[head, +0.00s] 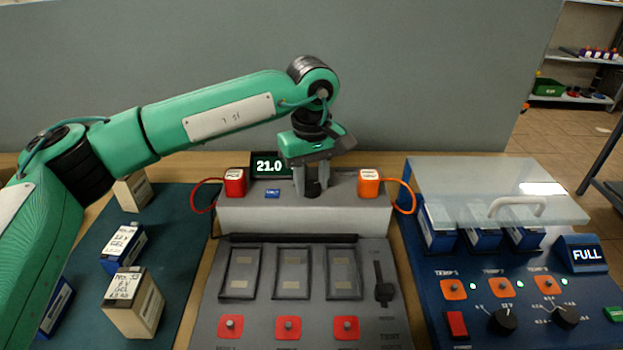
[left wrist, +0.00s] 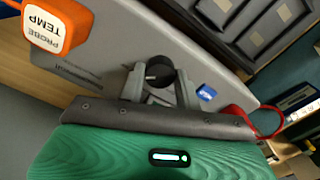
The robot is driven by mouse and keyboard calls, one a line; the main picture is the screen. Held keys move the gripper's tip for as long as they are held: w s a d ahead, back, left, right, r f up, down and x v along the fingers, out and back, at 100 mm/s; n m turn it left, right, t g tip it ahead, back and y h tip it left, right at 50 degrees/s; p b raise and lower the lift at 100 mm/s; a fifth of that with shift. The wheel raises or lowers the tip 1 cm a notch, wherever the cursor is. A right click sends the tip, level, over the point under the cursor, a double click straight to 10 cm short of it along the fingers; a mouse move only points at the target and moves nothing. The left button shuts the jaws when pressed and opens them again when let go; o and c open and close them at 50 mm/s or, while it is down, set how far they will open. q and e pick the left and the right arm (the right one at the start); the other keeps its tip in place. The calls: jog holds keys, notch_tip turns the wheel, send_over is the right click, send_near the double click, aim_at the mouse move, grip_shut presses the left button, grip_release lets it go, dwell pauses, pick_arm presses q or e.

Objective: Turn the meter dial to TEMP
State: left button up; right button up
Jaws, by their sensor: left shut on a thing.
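The meter (head: 300,217) is a grey box at the back of the bench, and its small display (head: 269,166) reads 21.0. My left gripper (head: 312,182) points down at the meter's top, with its fingers shut on the dark meter dial (head: 313,190). The dial also shows in the left wrist view (left wrist: 160,68), between the two grey fingertips. The dial's pointer and the markings around it are too hidden to read. An orange block (head: 369,182) sits on the meter's right; in the left wrist view its label reads PROBE TEMP (left wrist: 57,22). My right gripper is not in view.
A red block (head: 235,182) with a red lead sits left of the display. A grey test panel (head: 210,300) lies in front. A blue unit (head: 430,270) with a clear lid stands right. Several labelled batteries stand on the green mat (head: 185,250) at left.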

aim_at(312, 185)
pick_arm(q)
jog(key=o, duration=1)
jog(key=shift+c, duration=0.2)
notch_tip(312, 185, up, 14)
